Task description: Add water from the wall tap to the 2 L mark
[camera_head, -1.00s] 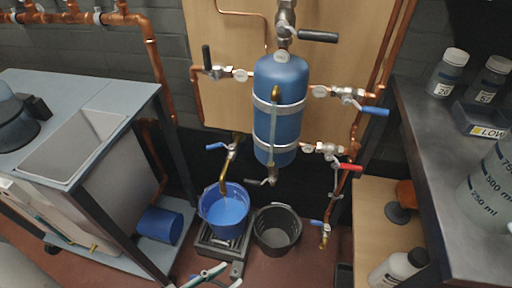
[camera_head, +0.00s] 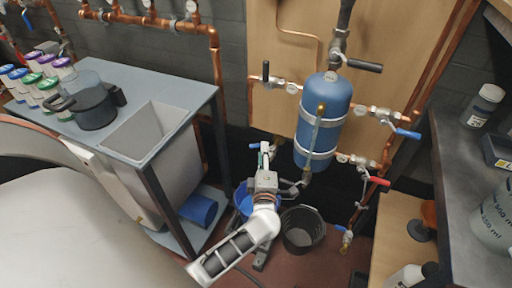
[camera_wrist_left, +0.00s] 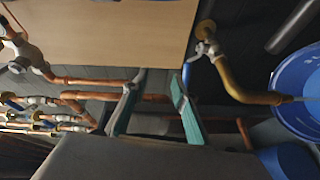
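The wall tap's blue lever (camera_head: 255,146) shows just left of my left gripper (camera_head: 264,152) in the head view. In the left wrist view, the tap body (camera_wrist_left: 206,48) leads to a brass spout (camera_wrist_left: 238,88) pointing into the blue bucket (camera_wrist_left: 281,102). A thin pale line continues from the spout's mouth, like running water. My left gripper (camera_wrist_left: 155,95) is open there, its teal fingers apart, one fingertip close to the blue lever; contact is unclear. In the head view, my arm partly hides the blue bucket (camera_head: 240,198). The water level and 2 L mark cannot be read. My right gripper is out of view.
A black bucket (camera_head: 302,230) stands right of the blue one. A blue tank (camera_head: 322,115) with copper pipes and valves hangs above. A bench with a sink (camera_head: 150,130) is at the left, a grey counter (camera_head: 462,165) at the right.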

